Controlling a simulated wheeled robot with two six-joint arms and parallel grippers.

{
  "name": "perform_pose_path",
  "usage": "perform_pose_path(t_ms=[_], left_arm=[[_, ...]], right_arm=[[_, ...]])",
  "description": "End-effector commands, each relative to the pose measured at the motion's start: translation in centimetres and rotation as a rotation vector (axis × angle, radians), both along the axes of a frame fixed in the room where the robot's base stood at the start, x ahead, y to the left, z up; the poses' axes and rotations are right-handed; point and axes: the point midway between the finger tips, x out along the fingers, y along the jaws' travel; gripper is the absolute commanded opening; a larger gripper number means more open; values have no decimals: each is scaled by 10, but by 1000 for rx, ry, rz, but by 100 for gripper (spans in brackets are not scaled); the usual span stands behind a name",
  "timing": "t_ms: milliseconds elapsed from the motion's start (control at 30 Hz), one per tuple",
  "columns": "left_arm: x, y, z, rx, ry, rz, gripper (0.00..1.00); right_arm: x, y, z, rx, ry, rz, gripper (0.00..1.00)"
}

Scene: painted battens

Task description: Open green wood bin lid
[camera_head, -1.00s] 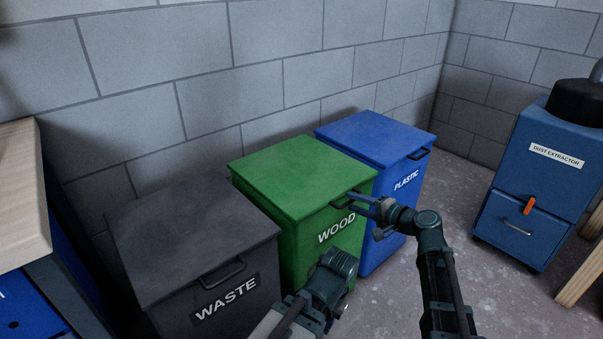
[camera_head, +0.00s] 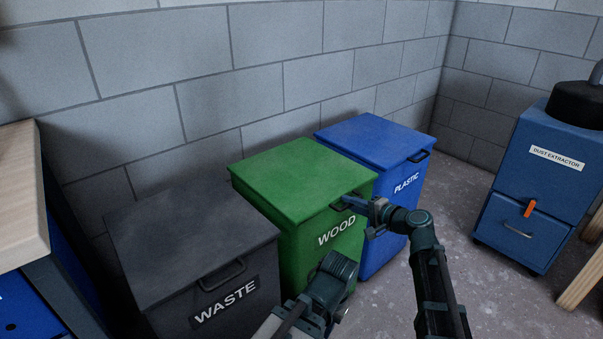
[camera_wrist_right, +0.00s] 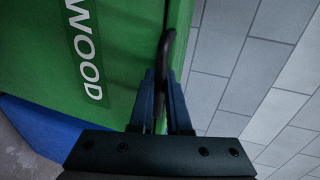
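The green wood bin (camera_head: 300,246) stands between two other bins, with its lid (camera_head: 300,176) lying flat and closed. A dark handle sticks out at the lid's front edge; its bar (camera_wrist_right: 168,48) shows in the right wrist view. My right gripper (camera_head: 352,203) is at this handle, its blue fingers (camera_wrist_right: 162,90) on either side of the bar. The fingers are close together and look shut on it; any small gap is hard to see.
The grey waste bin (camera_head: 194,240) stands left of the green one, and the blue plastic bin (camera_head: 376,141) stands right. A block wall (camera_head: 250,60) is behind them. The dust extractor (camera_head: 545,195) is at the right, with open floor (camera_head: 455,220) before it.

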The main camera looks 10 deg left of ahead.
Motion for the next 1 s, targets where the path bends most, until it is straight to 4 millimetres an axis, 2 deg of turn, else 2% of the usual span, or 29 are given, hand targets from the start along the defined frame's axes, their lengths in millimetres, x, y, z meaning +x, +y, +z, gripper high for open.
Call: perform_pose_path(t_ms=[167, 267, 1000], left_arm=[[0, 0, 0, 0, 0, 0, 30], [0, 0, 6, 0, 0, 0, 30], [-1, 2, 94, 8, 1, 11, 30]], right_arm=[[1, 1, -1, -3, -1, 3, 0], [1, 2, 5, -7, 2, 3, 0], [6, 9, 71, -90, 64, 3, 0]])
